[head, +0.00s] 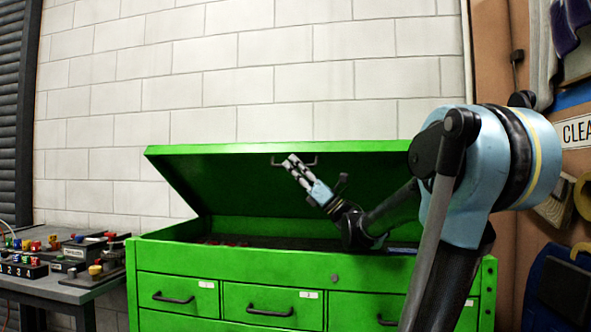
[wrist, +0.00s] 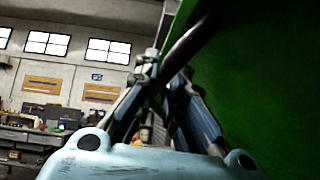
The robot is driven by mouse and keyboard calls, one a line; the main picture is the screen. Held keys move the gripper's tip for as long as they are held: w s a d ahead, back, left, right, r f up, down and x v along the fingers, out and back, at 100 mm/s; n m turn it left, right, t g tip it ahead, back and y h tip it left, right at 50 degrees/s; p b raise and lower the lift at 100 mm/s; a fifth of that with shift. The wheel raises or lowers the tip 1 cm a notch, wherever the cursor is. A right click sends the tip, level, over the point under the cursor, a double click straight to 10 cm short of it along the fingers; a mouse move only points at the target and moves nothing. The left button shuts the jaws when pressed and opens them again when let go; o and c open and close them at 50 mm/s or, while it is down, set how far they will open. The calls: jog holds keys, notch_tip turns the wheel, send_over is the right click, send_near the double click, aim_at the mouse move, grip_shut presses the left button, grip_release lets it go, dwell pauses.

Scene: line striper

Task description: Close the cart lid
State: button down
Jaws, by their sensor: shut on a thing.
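The green cart (head: 230,262) stands in front of the wall with its lid (head: 240,185) partly open, hinged at the back and tilted up over the top. A dark handle (head: 314,163) sits near the lid's upper front edge. My gripper (head: 294,164) is at this handle, with its fingertips shut on it. In the wrist view my gripper (wrist: 147,72) closes around the dark handle bar (wrist: 186,45), and the lid's green inner face (wrist: 265,75) fills the right side. The exact finger contact is partly hidden.
A grey table (head: 70,290) with switch boxes (head: 80,250) stands left of the cart. A brown tool board (head: 505,230) with hanging tools is at the right. The cart's front has drawers with handles (head: 172,299). My arm crosses the cart's right side.

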jog(key=c, duration=1.7)
grip_release()
jog(key=shift+w+t, duration=0.15)
jog(key=shift+t, duration=0.15)
jog(key=shift+d+f, duration=0.25)
jog(key=shift+f, duration=0.1)
jog(key=shift+s+d+f, duration=0.25)
jog(key=shift+s+d, duration=0.35)
jog(key=shift+d, duration=1.6)
jog(key=shift+s+d+f, duration=0.3)
jog(key=shift+s+d, duration=0.25)
jog(key=shift+d, duration=1.65)
jog(key=shift+s+d+f, duration=0.25)
jog(key=shift+s+d, duration=0.35)
jog(key=shift+d, duration=1.6)
